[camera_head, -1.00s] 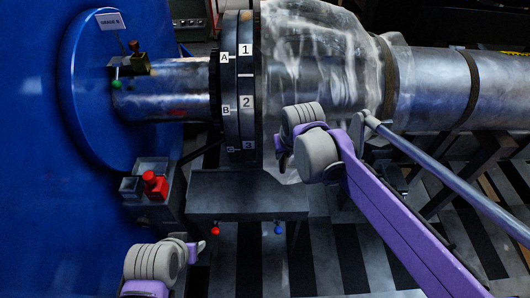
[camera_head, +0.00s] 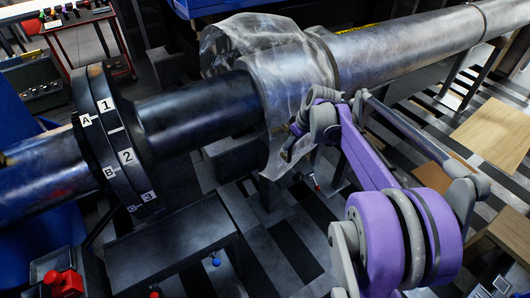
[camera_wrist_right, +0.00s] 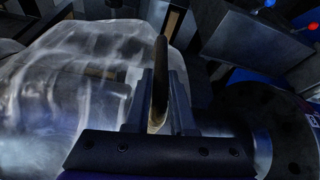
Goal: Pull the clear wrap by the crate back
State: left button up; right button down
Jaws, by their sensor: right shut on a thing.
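The clear wrap (camera_head: 262,62) is a crumpled transparent sheet around the shaft, right of the labelled flange (camera_head: 112,140). A length of dark bare shaft (camera_head: 195,112) shows between flange and wrap. My right gripper (camera_head: 293,132) is at the wrap's near lower edge, shut on it; part of the wrap hangs below the shaft there. In the right wrist view the fingers (camera_wrist_right: 157,105) close around a thin brownish edge, with the wrap (camera_wrist_right: 70,75) spread to the left. My left gripper is not in view.
A blue bin-like edge (camera_head: 235,6) is behind the wrap; I cannot tell if it is the crate. A grey stand (camera_head: 175,245) is below the shaft, with a red knob (camera_head: 64,280) at lower left. Wooden boards (camera_head: 495,130) lie on the floor at right.

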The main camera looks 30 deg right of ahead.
jog(key=d, duration=0.6)
jog(key=shift+d, duration=0.3)
jog(key=c, duration=0.8)
grip_release()
jog(key=shift+o, duration=0.2)
jog(key=v, duration=1)
jog(key=shift+r+p, duration=0.35)
jog(key=shift+r, duration=0.05)
